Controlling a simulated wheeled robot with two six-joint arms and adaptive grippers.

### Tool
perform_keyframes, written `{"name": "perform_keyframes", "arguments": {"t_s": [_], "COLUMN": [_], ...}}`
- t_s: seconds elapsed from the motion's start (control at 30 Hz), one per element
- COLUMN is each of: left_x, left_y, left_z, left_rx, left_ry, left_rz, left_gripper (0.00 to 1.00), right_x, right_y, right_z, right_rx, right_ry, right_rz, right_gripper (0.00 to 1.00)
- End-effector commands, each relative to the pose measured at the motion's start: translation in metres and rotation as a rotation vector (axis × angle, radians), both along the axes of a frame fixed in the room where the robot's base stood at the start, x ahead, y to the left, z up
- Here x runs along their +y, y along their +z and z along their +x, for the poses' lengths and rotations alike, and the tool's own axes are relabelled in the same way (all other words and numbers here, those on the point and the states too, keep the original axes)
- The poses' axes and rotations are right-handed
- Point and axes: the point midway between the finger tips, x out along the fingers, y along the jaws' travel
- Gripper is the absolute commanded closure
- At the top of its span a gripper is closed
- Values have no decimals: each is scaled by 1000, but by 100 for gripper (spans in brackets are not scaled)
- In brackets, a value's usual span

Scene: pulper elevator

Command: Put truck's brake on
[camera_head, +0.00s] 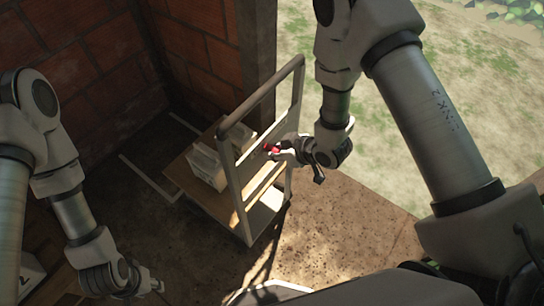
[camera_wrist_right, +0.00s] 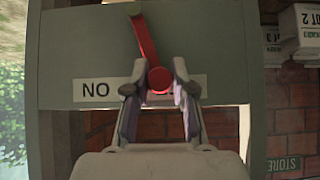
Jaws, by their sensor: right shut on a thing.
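The truck (camera_head: 236,185) is a cart with a pale upright frame and wooden shelves, standing by the brick wall in the head view. Its red brake lever (camera_wrist_right: 146,40) shows in the right wrist view against a grey-green panel, with a round red end low between the fingers. The red part also shows small in the head view (camera_head: 271,148). My right gripper (camera_wrist_right: 159,84) is shut on the lever's round end. In the head view it (camera_head: 275,151) reaches the frame from the right. My left gripper (camera_head: 157,286) is low at the left, away from the truck; its finger gap is unclear.
A pale box (camera_head: 207,168) stands on the truck's shelf. A white label (camera_wrist_right: 96,90) reads "NO", the rest hidden by the gripper. Brick walls (camera_head: 90,85) close off the left and back. The brown floor (camera_head: 340,225) right of the truck is clear, with grass beyond.

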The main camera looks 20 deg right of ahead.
Motion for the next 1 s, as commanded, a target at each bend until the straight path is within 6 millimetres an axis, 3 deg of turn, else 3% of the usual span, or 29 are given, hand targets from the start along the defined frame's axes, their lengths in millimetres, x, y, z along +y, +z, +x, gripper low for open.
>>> {"name": "perform_keyframes", "arguments": {"t_s": [0.33,0.63,1.0], "left_x": [0,0,0], "left_y": [0,3,2], "left_z": [0,0,0], "left_rx": [0,0,0], "left_ry": [0,0,0], "left_rz": [0,0,0], "left_gripper": [60,60,60], "right_x": [-3,-22,-25], "right_y": [1,5,4], "right_z": [3,18,20], "right_rx": [-1,-2,-2], "right_ry": [-1,-1,-1], "right_rz": [0,0,1], "right_gripper": [81,81,81]}}
